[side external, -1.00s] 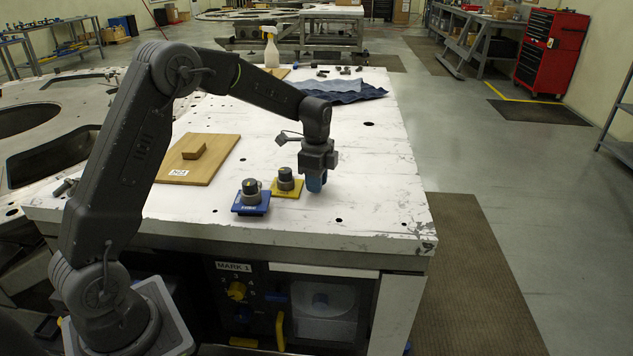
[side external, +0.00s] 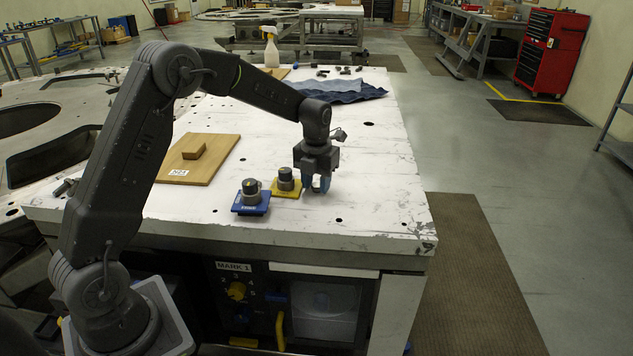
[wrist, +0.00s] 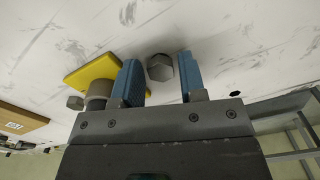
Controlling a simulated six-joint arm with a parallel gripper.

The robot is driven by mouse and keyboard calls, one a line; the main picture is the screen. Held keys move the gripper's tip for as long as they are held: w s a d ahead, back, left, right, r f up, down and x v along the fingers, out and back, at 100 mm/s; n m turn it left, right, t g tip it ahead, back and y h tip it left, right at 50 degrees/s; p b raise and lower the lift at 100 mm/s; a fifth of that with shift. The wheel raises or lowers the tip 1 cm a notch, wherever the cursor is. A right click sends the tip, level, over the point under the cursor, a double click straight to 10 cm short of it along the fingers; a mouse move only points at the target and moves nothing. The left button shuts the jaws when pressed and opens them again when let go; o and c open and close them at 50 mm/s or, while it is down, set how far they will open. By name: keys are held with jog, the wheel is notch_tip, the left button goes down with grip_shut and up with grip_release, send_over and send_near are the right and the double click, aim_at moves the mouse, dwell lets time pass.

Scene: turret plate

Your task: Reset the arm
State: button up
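My gripper (side external: 317,187) points down low over the white tabletop (side external: 370,200), just right of a yellow plate (side external: 290,193). In the wrist view its two blue fingers (wrist: 159,66) stand apart. A grey hexagonal piece (wrist: 161,68) shows in the gap between them, with space on both sides. I cannot tell whether it lies between the fingers or beyond them. The yellow plate (wrist: 92,70) carries a grey round part (side external: 286,178). A blue plate (side external: 253,207) with a similar grey part (side external: 251,190) stands to its left.
A wooden board (side external: 210,165) with a small wooden block (side external: 195,149) lies behind left. Blue cloth (side external: 345,91), a spray bottle (side external: 271,48) and small dark parts (side external: 345,71) are at the far end. The table's right side is clear.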

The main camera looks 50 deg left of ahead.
jog(key=shift+r, duration=0.3)
jog(key=n, duration=0.8)
jog(key=shift+f+n, duration=0.1)
jog(key=shift+n, duration=0.2)
jog(key=n, duration=1)
jog(key=shift+n, duration=0.3)
jog(key=n, duration=0.2)
jog(key=shift+n, duration=0.4)
jog(key=n, duration=1)
jog(key=shift+n, duration=0.4)
jog(key=n, duration=0.3)
jog(key=c, duration=0.6)
jog(key=m, duration=0.6)
jog(key=shift+m, duration=0.3)
jog(key=shift+c, duration=0.2)
jog(key=m, duration=0.4)
jog(key=shift+f+m, duration=0.1)
jog(key=shift+m, duration=0.3)
jog(key=m, duration=0.9)
jog(key=shift+f, duration=0.1)
jog(key=m, duration=0.4)
jog(key=shift+m, duration=1.1)
